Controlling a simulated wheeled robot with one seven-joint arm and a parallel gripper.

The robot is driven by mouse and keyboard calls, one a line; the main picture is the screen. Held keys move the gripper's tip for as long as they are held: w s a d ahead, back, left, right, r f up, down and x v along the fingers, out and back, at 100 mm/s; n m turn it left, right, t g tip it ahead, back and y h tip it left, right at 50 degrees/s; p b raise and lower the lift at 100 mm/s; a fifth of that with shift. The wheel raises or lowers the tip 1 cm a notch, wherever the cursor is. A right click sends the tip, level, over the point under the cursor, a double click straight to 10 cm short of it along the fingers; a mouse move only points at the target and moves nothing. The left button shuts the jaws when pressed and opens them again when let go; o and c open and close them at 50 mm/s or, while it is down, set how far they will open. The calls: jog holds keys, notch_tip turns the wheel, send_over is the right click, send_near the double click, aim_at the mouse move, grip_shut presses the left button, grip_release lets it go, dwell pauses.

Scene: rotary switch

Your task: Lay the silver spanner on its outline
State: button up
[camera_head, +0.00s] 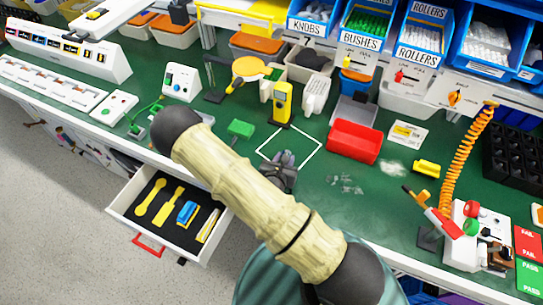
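An open white drawer (126,207) with a black liner sticks out from the bench front. In it lie two long yellow tool shapes (152,197), a blue item (187,212) and a pale yellow-edged item (209,225). The yellow shapes look like flat outlines; I cannot tell which is the spanner's. I cannot make out the silver spanner. My gripper (284,161) is a dark shape over the bench, right of the drawer and at the near side of a white square outline (305,158). My arm partly hides it, and its fingers are unclear.
The green bench holds a red bin (354,141), a yellow meter (281,103), a green block (240,128) and a yellow cylinder (427,168). Blue parts bins (420,40) line the back. A switch box with an orange coiled cable (464,150) stands at right.

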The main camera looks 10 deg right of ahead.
jog(key=shift+d, duration=0.1)
jog(key=w+d+r+m+g+h, duration=0.3)
jog(key=w+r+m+h, duration=0.1)
jog(key=w, duration=0.5)
jog(key=shift+r+g, duration=0.3)
jog(key=shift+r, duration=0.6)
jog(key=shift+c, duration=0.2)
send_over(287, 149)
jog(key=shift+a+f+p, duration=0.1)
jog(key=shift+f+p, duration=0.25)
jog(key=shift+f, duration=2.6)
jog(key=shift+f+p, duration=0.35)
jog(key=shift+f, duration=1.75)
jog(key=o, duration=1.1)
jog(key=shift+s, duration=0.1)
